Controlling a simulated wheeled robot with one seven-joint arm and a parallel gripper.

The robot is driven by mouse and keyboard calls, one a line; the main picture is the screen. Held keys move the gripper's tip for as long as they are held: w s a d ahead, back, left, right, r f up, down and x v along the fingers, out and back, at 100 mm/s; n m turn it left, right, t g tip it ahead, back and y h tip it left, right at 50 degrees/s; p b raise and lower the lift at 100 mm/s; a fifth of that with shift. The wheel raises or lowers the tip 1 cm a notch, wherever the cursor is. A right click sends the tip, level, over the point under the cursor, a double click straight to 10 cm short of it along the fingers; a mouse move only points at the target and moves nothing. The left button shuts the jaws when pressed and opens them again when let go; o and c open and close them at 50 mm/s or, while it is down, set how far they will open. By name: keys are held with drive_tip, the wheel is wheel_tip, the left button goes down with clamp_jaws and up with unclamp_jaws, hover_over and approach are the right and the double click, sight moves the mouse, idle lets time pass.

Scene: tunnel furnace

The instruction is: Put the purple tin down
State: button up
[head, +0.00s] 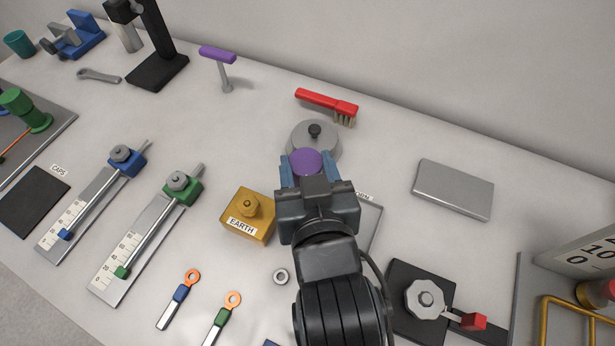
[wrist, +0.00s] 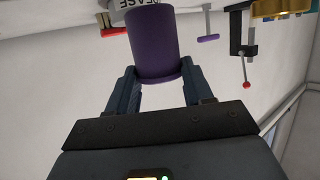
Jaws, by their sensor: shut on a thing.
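The purple tin (head: 306,162) is held between the two fingers of my gripper (head: 310,172), over the middle of the bench. In the head view its round purple top shows between the blue-grey fingers. In the wrist view the tin (wrist: 154,45) is a purple cylinder with a finger on each side, and my gripper (wrist: 160,85) is shut on it. A grey round lidded thing with a black knob (head: 315,136) is just beyond the tin and partly covered by it. I cannot tell how far the tin is above the bench.
A yellow EARTH block (head: 248,214) is left of my gripper. A red brush (head: 327,103) lies behind. A grey slab (head: 453,189) lies to the right, with bare bench around it. A black-based valve (head: 425,298) is at the front right. A plate (head: 368,229) is partly hidden by my arm.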

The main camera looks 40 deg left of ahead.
drive_tip(key=shift+f, duration=1.95)
drive_tip(key=shift+f, duration=0.1)
drive_tip(key=o, duration=1.1)
drive_tip(key=shift+o, duration=0.2)
drive_tip(key=shift+s+d, duration=0.15)
drive_tip(key=b+v, duration=0.1)
drive_tip(key=v, duration=1)
drive_tip(key=shift+s+d+r, duration=0.2)
drive_tip(key=shift+d+r, duration=0.05)
drive_tip(key=shift+r, duration=0.05)
